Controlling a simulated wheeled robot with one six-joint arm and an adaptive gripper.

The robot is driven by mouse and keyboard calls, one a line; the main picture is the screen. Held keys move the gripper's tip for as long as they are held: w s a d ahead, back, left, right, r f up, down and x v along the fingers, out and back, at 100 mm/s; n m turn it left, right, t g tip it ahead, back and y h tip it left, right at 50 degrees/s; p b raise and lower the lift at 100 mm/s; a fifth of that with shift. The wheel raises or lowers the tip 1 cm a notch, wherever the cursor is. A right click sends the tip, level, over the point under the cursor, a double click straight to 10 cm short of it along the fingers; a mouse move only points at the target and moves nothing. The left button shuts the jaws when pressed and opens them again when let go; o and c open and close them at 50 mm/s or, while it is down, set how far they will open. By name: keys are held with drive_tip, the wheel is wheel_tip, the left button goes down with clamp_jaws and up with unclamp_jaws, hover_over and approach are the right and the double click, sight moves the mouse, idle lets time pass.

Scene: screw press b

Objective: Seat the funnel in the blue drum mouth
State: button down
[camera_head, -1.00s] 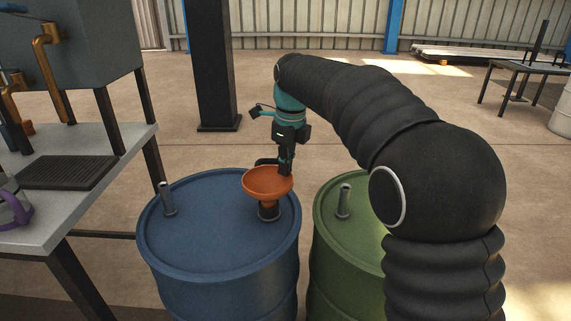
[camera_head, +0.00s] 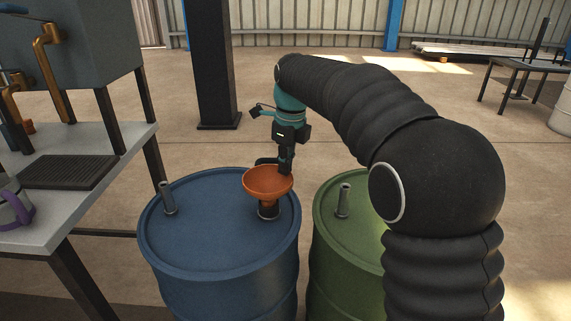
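The orange funnel (camera_head: 268,181) stands upright over the mouth (camera_head: 268,211) on the right part of the blue drum's lid (camera_head: 215,235). Its lower end meets the dark mouth fitting; how deep it sits inside is hard to tell. My gripper (camera_head: 284,166) is at the funnel's far right rim, pointing down. One finger stands out to the left behind the rim and the other is close to the rim's right side. The fingers look spread, but the funnel partly hides the tips, so I cannot tell whether they touch it.
A green drum (camera_head: 325,240) with a short pipe (camera_head: 344,200) stands right of the blue drum. Another pipe (camera_head: 167,198) rises from the blue lid's left. A workbench (camera_head: 75,215) with a dark grate and a purple-handled jug (camera_head: 14,208) is at left. A dark column (camera_head: 212,65) stands behind.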

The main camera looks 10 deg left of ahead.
drive_tip(key=shift+r+p, duration=0.1)
drive_tip(key=shift+p, duration=0.2)
drive_tip(key=shift+f, duration=0.3)
drive_tip(key=c, duration=1.8)
unclamp_jaws()
drive_tip(key=shift+c, duration=0.2)
drive_tip(key=o, duration=0.6)
wheel_tip(320, 180, up, 12)
drive_tip(key=d, duration=0.1)
drive_tip(key=shift+s, duration=0.25)
